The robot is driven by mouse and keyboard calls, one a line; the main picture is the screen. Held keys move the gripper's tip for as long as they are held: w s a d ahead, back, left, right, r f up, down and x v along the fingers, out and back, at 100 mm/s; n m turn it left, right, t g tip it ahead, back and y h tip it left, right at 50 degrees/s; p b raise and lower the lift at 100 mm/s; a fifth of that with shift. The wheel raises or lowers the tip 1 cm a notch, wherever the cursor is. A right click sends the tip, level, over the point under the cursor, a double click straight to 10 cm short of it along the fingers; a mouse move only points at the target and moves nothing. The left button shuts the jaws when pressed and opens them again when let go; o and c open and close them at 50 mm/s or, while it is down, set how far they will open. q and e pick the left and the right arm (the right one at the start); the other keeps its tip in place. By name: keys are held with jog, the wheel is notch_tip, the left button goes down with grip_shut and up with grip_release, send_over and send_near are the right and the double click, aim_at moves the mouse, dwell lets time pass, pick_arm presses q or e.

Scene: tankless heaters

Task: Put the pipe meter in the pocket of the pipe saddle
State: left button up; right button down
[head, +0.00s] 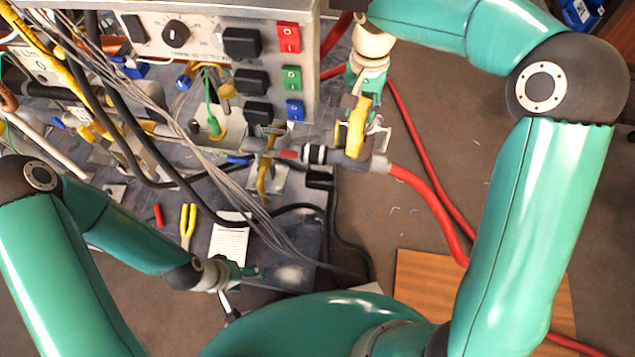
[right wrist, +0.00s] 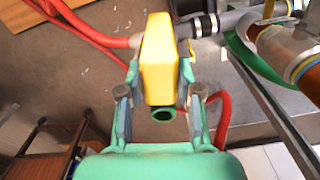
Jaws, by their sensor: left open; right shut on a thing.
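The pipe meter (head: 357,126) is a yellow block, held by my right gripper (head: 365,108) just above a grey pipe joint (head: 348,160). In the right wrist view the pipe meter (right wrist: 158,62) fills the space between both fingers of the right gripper (right wrist: 159,80), with a dark green ring at its near end. I cannot tell whether it touches the pipe. The pipe saddle and its pocket cannot be made out clearly around the joint. My left gripper (head: 245,278) is open and empty, low over the grey bench's front edge.
A control box (head: 215,42) with switches stands left of the right gripper. A red hose (head: 425,190) runs from the pipe's right end. Grey cables and a black cable cross the bench (head: 290,240). Pliers (head: 187,225) and a paper sheet (head: 229,243) lie there.

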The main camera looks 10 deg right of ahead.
jog(key=w+a+f+m+b, duration=0.45)
jog(key=w+a+m, duration=0.2)
jog(key=m, duration=0.95)
notch_tip(320, 180, down, 18)
jog(key=b, duration=0.5)
jog(key=shift+s+a, duration=0.15)
jog(key=shift+s, duration=0.15)
jog(key=shift+f, duration=0.2)
jog(key=c, duration=0.8)
grip_release()
jog(key=shift+o, duration=0.2)
jog(key=shift+r, duration=0.1)
